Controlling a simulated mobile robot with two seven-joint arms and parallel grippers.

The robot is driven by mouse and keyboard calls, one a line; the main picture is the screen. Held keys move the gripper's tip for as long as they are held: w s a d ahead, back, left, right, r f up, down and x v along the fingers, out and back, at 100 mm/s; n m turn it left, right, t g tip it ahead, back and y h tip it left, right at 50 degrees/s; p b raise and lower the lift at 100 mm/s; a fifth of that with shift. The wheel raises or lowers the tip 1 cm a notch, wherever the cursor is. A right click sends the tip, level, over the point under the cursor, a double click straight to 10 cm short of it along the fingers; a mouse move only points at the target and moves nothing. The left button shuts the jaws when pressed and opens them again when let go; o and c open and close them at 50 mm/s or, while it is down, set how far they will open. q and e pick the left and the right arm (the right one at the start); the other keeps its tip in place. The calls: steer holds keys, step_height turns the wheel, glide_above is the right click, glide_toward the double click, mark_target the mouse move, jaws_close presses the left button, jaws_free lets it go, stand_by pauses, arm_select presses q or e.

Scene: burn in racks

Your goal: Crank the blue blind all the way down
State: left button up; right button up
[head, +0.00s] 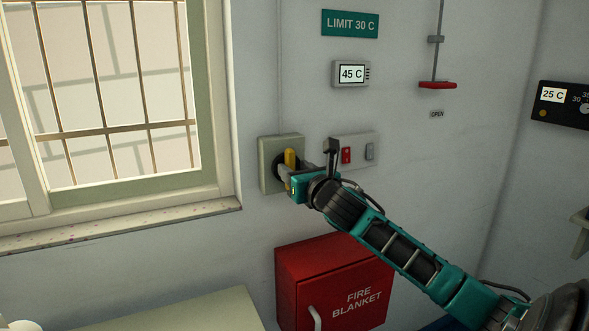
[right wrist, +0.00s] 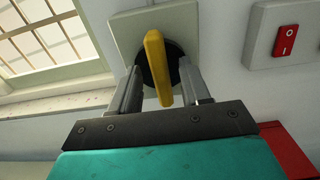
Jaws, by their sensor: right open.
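A yellow crank handle (head: 290,158) sits on a dark round hub on a pale square wall box (head: 269,182), right of the window. My right gripper (head: 287,177) is open at the box, with the handle between its fingers. In the right wrist view the handle (right wrist: 157,60) stands nearly upright. The gripper fingers (right wrist: 158,80) are on either side of it, with gaps showing on both sides. No blue blind shows in either view; the visible window (head: 120,123) is uncovered behind its bars. My left gripper is not in view.
A switch plate (head: 357,142) with a red switch is just right of the box. A red fire blanket cabinet (head: 335,265) is below. A thin line runs up the wall from the box. A red-handled lever (head: 437,85) and a 45 C display (head: 351,74) are higher up.

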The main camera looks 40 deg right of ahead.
steer(key=shift+w+d, duration=0.1)
steer(key=shift+w, duration=0.35)
steer(key=shift+c, duration=0.4)
jaws_close()
